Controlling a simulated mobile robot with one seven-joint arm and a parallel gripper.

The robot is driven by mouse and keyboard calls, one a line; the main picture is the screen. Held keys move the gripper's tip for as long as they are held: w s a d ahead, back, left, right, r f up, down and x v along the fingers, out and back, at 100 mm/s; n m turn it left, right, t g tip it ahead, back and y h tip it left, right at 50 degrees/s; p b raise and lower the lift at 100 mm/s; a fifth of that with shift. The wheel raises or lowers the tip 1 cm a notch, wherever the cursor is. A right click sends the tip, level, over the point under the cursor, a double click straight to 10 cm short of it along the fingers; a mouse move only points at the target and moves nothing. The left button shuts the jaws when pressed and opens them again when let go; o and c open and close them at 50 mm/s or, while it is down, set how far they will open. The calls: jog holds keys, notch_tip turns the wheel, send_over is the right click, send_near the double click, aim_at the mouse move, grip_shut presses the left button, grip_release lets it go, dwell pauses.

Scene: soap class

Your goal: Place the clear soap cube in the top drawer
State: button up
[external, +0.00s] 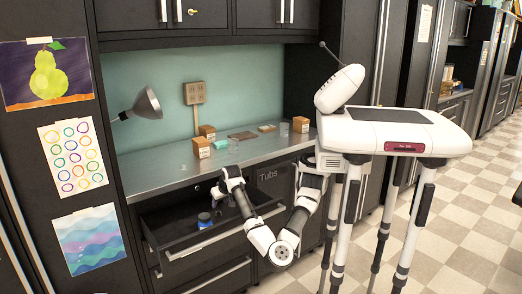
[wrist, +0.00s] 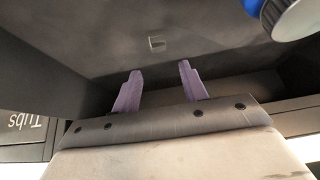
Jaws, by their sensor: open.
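The top drawer (external: 168,222) under the counter is pulled open. My gripper (external: 217,193) reaches down over it from the right. In the wrist view its two purple fingers (wrist: 157,82) are spread apart with nothing between them. A small, faint, clear square-edged thing (wrist: 157,43) lies on the dark drawer floor (wrist: 205,40), beyond the fingertips and apart from them. It looks like the clear soap cube, but its faces are hard to make out. I cannot pick it out in the external view.
A blue and white jar (external: 204,220) sits in the drawer; it also shows in the wrist view (wrist: 290,15). On the counter are several small boxes (external: 201,147), clear cups (external: 233,145), a flat brown item (external: 242,135) and a lamp (external: 147,103).

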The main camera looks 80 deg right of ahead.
jog(key=v, duration=0.8)
jog(key=shift+a+r+p, duration=0.2)
jog(key=shift+r+p, duration=0.1)
jog(key=shift+r, duration=0.05)
